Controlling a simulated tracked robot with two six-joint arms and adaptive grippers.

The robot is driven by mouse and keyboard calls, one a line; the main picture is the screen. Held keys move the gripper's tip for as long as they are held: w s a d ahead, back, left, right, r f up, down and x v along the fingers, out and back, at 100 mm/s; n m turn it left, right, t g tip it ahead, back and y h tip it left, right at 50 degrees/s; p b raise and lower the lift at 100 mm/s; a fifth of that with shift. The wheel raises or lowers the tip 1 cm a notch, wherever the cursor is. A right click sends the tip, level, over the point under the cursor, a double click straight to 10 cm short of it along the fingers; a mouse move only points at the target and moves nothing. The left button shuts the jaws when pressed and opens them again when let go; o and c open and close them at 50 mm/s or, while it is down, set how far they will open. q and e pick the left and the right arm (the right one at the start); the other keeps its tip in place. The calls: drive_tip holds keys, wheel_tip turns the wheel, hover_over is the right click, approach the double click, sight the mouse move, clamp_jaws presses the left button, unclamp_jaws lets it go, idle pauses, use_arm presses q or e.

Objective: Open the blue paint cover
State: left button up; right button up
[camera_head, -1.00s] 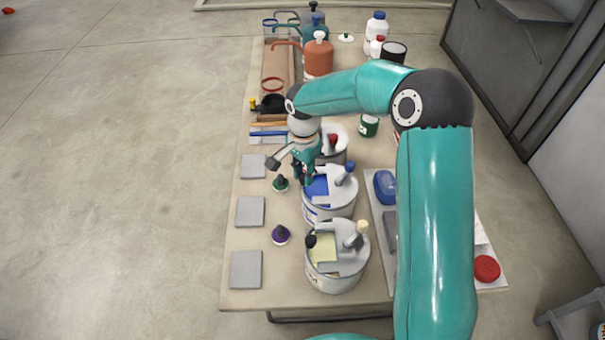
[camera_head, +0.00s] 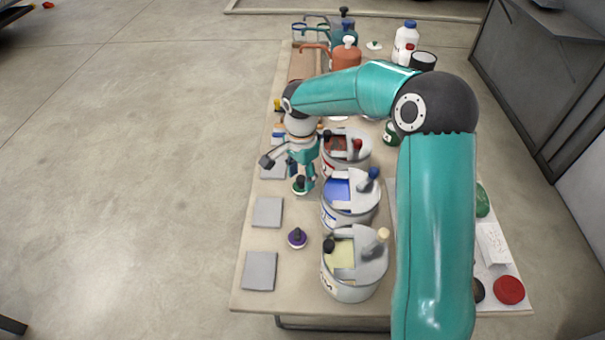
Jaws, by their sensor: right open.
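The blue paint bucket (camera_head: 335,216) stands on the table, between a red and a yellow paint bucket. Its grey top has a rectangular opening at the left that shows blue paint (camera_head: 339,190), and a blue-ended handle (camera_head: 373,173) stands at its right. My right gripper (camera_head: 304,187) points down just left of this bucket, apart from its top, and is open. A small dark knob on a green base (camera_head: 300,185) is at its fingertips and partly hidden; I cannot tell if they touch. My left gripper is not in view.
The red bucket (camera_head: 362,160) is behind and the yellow bucket (camera_head: 350,291) in front. A purple-based knob (camera_head: 297,239) and grey squares (camera_head: 267,212) lie along the left table edge. My right arm hides part of the table's right side.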

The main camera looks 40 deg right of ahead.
sight(301, 178)
wheel_tip(301, 178, up, 12)
idle(0.7)
drive_tip(key=shift+f, duration=0.1)
idle(0.3)
